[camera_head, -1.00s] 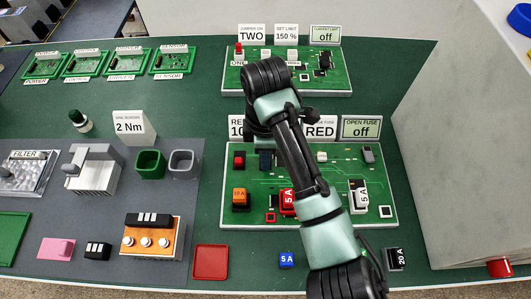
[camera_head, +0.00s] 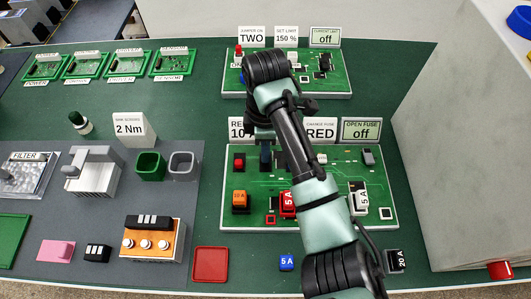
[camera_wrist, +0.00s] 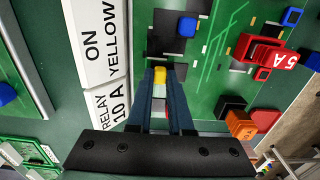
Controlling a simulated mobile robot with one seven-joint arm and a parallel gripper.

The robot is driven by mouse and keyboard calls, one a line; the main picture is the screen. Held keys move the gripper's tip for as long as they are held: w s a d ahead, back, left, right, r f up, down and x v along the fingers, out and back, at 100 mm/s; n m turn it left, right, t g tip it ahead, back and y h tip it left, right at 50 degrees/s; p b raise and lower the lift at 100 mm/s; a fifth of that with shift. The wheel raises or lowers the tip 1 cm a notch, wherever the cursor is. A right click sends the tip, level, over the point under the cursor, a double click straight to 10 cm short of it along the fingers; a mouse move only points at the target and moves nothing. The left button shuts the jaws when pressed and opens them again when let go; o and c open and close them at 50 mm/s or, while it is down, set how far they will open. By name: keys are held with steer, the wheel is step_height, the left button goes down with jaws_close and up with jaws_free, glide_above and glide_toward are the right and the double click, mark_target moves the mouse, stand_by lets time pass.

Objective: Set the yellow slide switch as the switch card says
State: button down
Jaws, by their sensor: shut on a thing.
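The yellow slide switch (camera_wrist: 160,75) shows in the wrist view as a small yellow knob between my fingertips. My gripper (camera_wrist: 162,82) is shut on it, a finger on each side, low over the green board. Much of the switch body is hidden by the fingers, so its position cannot be read. The switch card (camera_wrist: 98,42) stands at the board's edge and reads YELLOW and ON. In the head view my gripper (camera_head: 265,160) is at the far left part of the near board (camera_head: 380,215), and my arm hides the switch and its card.
A relay card (camera_wrist: 105,105) stands beside the switch card, close to my fingers. A red 5 A fuse (camera_wrist: 262,52), an orange block (camera_head: 240,201) and a white fuse (camera_head: 359,202) stand on the board. A big grey box (camera_head: 470,160) is at the right.

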steer(key=shift+w+r, duration=0.1)
steer(key=shift+w, duration=0.1)
steer(key=c, duration=0.8)
jaws_free()
step_height(320, 180, up, 13)
steer(key=p, duration=0.4)
